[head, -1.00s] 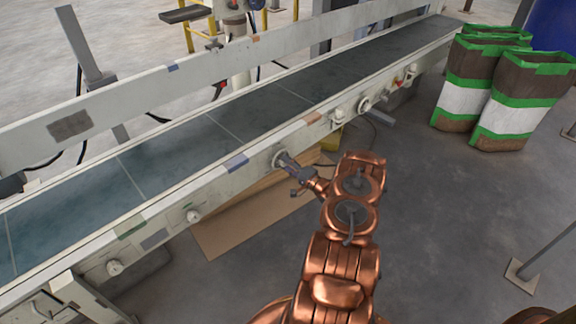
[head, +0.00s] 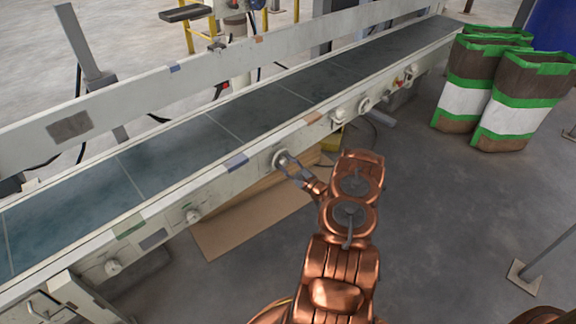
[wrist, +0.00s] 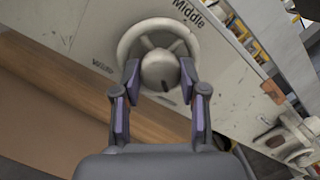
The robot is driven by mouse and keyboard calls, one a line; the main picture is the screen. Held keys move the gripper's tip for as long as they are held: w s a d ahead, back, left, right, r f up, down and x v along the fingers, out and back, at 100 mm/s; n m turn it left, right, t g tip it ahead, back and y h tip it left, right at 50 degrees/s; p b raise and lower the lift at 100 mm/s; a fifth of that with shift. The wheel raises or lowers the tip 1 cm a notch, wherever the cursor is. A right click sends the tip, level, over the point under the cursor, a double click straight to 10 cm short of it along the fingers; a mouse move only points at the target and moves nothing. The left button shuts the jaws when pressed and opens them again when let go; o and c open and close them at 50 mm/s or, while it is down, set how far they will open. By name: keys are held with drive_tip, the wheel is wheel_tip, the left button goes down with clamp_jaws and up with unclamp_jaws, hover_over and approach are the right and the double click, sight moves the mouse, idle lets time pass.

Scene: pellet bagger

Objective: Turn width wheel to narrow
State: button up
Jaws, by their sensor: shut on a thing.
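The width wheel, a pale round handwheel with spokes and a rounded hub (wrist: 160,66), is on the conveyor's side. In the head view the wheel (head: 279,158) is at the middle of the near side rail. My gripper (wrist: 159,78) has its two purple-padded fingers on either side of the hub, shut on it. In the head view my gripper (head: 287,165) reaches the wheel from the lower right. The word "Middle" (wrist: 187,10) is printed above right of the wheel, and a smaller, partly unreadable label (wrist: 103,66) is at its left.
The long conveyor belt (head: 180,150) runs from lower left to upper right. Other knobs (head: 192,216) line its near rail. A brown board (head: 240,232) lies on the floor below. Brown, green and white sacks (head: 515,105) stand at right.

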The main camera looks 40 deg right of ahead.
drive_tip(key=m, duration=0.5)
drive_tip(key=shift+h, duration=0.4)
drive_tip(key=shift+m, duration=0.3)
drive_tip(key=o, duration=1.2)
drive_tip(key=shift+c, duration=0.2)
drive_tip(key=shift+s, duration=0.1)
drive_tip(key=s+a+f, duration=0.1)
drive_tip(key=s, duration=1)
drive_tip(key=shift+s, duration=0.35)
